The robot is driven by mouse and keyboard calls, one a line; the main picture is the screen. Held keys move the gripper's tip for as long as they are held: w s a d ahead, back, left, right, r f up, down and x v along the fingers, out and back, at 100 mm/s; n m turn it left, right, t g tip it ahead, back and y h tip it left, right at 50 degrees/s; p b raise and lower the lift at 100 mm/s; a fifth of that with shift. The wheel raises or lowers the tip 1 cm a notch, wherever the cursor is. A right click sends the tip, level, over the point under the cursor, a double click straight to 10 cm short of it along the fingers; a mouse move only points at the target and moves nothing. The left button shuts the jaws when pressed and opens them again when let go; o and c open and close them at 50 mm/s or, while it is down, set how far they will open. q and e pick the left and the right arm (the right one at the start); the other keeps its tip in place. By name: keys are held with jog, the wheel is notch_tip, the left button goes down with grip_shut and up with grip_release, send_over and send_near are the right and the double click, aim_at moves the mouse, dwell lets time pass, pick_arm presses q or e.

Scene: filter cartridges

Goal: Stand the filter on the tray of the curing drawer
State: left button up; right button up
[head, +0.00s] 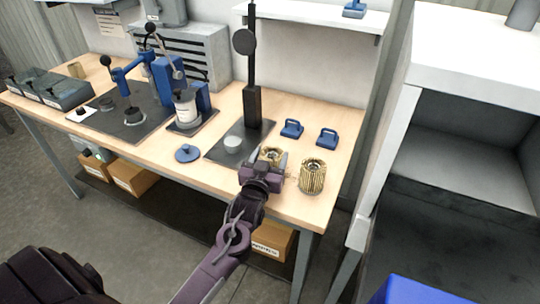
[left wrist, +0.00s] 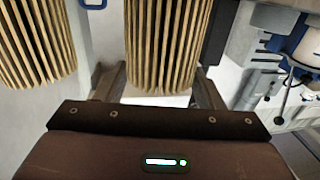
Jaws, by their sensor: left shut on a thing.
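My left gripper (head: 268,163) reaches over the front edge of the workbench and is shut on a pleated tan filter (head: 272,154). In the left wrist view this filter (left wrist: 165,45) stands between the two fingers (left wrist: 160,88), its pleats running lengthwise. I cannot tell whether its base touches the bench. A second pleated filter (head: 313,178) stands upright on the bench just right of the gripper; it also shows at the left in the left wrist view (left wrist: 38,45). I cannot make out the curing drawer's tray for certain. My right gripper is out of view.
A black stand (head: 253,105) rises behind the gripper from a dark plate. A blue press (head: 165,80) and a white canister (head: 186,110) stand left. A white cabinet (head: 470,65) with an open, dark interior is right.

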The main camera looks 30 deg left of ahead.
pick_arm(q)
jog(key=shift+s+f+b, duration=0.1)
jog(key=shift+f+b, duration=0.2)
jog(key=shift+f, duration=0.35)
jog(key=o, duration=0.6)
jog(key=shift+d+f, duration=0.1)
jog(key=o, duration=0.4)
jog(key=shift+o, duration=0.2)
